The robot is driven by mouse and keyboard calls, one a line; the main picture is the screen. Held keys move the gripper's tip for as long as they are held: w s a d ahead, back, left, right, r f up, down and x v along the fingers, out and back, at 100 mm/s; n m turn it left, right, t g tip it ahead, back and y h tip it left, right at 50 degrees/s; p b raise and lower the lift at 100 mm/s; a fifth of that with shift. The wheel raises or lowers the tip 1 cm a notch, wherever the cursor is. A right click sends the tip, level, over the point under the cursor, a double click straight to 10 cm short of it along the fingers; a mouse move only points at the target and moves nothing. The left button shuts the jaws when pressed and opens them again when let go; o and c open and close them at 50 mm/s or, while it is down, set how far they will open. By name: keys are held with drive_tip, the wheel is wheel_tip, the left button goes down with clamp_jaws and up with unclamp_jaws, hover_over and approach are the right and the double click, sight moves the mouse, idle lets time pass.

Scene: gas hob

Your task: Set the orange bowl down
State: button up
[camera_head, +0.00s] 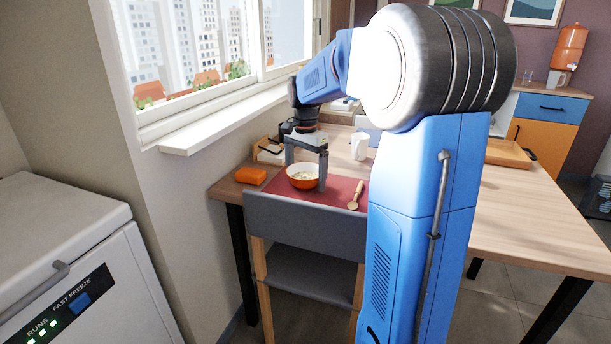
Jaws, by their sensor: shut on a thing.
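The orange bowl (301,183) is at the left end of the wooden table, over the red mat (337,190). It has a white inside and some pale contents. My gripper (306,176) reaches down from above, with one finger at the bowl's far left side and one across its right front. It is shut on the bowl. The bowl looks level. I cannot tell whether its base touches the mat or hangs just above it.
An orange block (250,175) lies left of the bowl. A wooden spoon (356,195) lies on the mat to the right. A white mug (360,146) stands behind. A grey chair (305,225) stands at the near edge. The window wall is close on the left.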

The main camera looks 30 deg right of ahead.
drive_tip(key=o, duration=0.9)
drive_tip(key=shift+f, duration=0.1)
drive_tip(key=shift+o, duration=0.2)
wheel_tip(320, 180, up, 12)
drive_tip(key=s+a+n+t, duration=0.1)
drive_tip(key=s+a+n, duration=0.4)
drive_tip(key=s, duration=0.4)
drive_tip(key=s+a+f+n+t, duration=0.2)
drive_tip(key=s+a+f+n, duration=0.3)
drive_tip(key=s, duration=0.5)
drive_tip(key=s+a+f+n+t, duration=0.1)
drive_tip(key=s+a+f+n, duration=0.4)
drive_tip(key=s+f, duration=0.5)
drive_tip(key=shift+s+a+f+t, duration=0.2)
drive_tip(key=shift+s+a+t, duration=0.15)
drive_tip(key=shift+s, duration=0.3)
